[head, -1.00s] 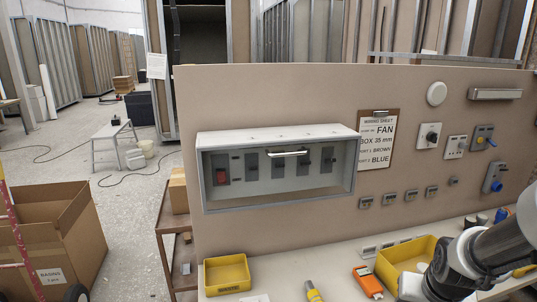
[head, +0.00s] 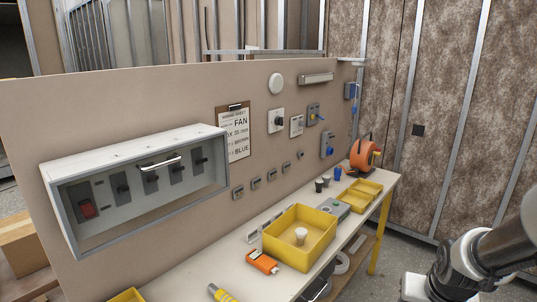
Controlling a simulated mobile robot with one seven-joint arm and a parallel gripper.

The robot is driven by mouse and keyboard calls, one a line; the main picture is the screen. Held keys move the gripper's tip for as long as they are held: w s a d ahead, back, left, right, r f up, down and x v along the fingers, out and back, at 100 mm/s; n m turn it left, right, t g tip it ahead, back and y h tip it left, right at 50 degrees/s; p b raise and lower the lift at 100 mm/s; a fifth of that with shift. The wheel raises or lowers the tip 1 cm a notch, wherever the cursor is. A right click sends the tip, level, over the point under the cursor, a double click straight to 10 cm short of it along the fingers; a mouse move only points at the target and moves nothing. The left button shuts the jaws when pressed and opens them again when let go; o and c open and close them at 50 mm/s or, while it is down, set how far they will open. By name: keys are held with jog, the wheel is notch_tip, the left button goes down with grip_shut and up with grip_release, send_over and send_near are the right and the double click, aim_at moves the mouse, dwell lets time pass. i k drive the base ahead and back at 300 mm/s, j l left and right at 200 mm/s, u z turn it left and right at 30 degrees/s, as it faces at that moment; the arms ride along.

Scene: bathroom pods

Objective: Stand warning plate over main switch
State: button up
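The main switch looks to be the red switch (head: 88,209) at the left end of the grey switch box (head: 62,165) on the beige panel. The box has a clear-looking front with a pale bar handle (head: 160,161), and several dark switches stand in a row right of the red one. I cannot make out a warning plate in this view. My arm (head: 460,265) reaches in at the lower right, well away from the switch box. My gripper is outside the frame.
Below the panel runs a pale bench (head: 190,283). On it are a large yellow bin (head: 318,250) holding a white piece, an orange device (head: 262,262), and an orange cable reel (head: 364,153) at the far end. A clipboard (head: 234,146) hangs right of the box.

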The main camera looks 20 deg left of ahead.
aim_at(73, 166)
jog(key=k+j+z, duration=0.15)
jog(key=z, duration=0.2)
jog(key=k+z, duration=0.25)
jog(key=z, duration=0.15)
jog(key=k+z, duration=0.2)
jog(key=z, duration=0.15)
jog(key=k+j+z, duration=0.15)
jog(key=k+z, duration=0.55)
jog(key=k+j, duration=0.2)
jog(key=k, duration=0.25)
jog(key=k+j+z, duration=0.1)
jog(key=k, duration=0.3)
jog(key=k+j, duration=0.2)
jog(key=k+j+u, duration=0.1)
jog(key=j, duration=0.3)
jog(key=k+j, duration=0.25)
jog(key=j+u, duration=0.05)
